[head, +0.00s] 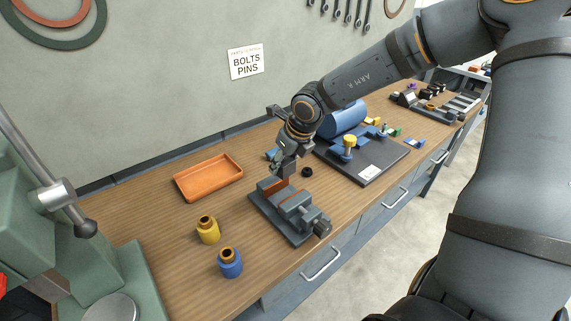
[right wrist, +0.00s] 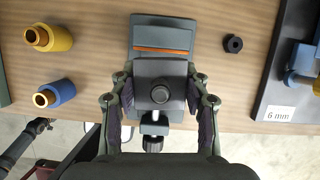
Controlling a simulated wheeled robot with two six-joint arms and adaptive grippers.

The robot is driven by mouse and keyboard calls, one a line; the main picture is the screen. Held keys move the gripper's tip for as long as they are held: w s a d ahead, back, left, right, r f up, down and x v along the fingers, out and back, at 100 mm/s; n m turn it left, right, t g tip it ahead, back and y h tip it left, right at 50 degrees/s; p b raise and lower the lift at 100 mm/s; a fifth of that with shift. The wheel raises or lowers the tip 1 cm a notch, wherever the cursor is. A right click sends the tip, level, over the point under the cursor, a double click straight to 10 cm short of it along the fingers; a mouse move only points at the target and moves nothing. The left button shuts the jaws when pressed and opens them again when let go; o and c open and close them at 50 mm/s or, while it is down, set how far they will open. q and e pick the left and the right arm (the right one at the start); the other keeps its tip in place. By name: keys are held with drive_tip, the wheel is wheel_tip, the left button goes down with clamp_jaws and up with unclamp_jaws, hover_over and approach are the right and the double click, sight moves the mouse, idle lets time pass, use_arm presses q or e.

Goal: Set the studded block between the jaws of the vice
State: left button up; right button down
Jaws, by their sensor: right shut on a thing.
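The studded block (right wrist: 160,78) is a dark grey square piece with a round stud on top, seen from above in the right wrist view. My right gripper (right wrist: 160,100) is shut on it, one finger at each side. In the head view the gripper (head: 287,158) points down over the grey vice (head: 294,209). The block hangs over the vice; its underside and any contact with the jaws are hidden. The vice (right wrist: 163,33) shows an orange strip beyond the block in the right wrist view, and its screw handle sticks out toward the bench front.
A yellow bushing (head: 208,231) and a blue bushing (head: 230,264) stand left of the vice. An orange tray (head: 208,178) lies behind them. A black nut (head: 307,171) and a dark plate with blue clamps (head: 375,163) are to the right. A green machine stands far left.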

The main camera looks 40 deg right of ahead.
drive_tip(key=shift+f, duration=0.15)
drive_tip(key=shift+d+f, duration=0.1)
drive_tip(key=shift+f, duration=0.25)
wheel_tip(320, 180, down, 2)
drive_tip(key=shift+f+b, duration=0.25)
drive_tip(key=shift+b, duration=0.5)
use_arm(q)
drive_tip(key=shift+s+f+b, duration=0.1)
drive_tip(key=shift+f+b, duration=0.25)
drive_tip(key=shift+f, duration=0.75)
use_arm(e)
drive_tip(key=shift+f, duration=1.15)
use_arm(q)
drive_tip(key=shift+f+b, duration=0.55)
drive_tip(key=shift+f, duration=0.05)
drive_tip(key=shift+f+b, duration=3)
use_arm(e)
drive_tip(key=shift+f, duration=2.35)
drive_tip(key=c, duration=0.6)
unclamp_jaws()
drive_tip(key=shift+s, duration=0.1)
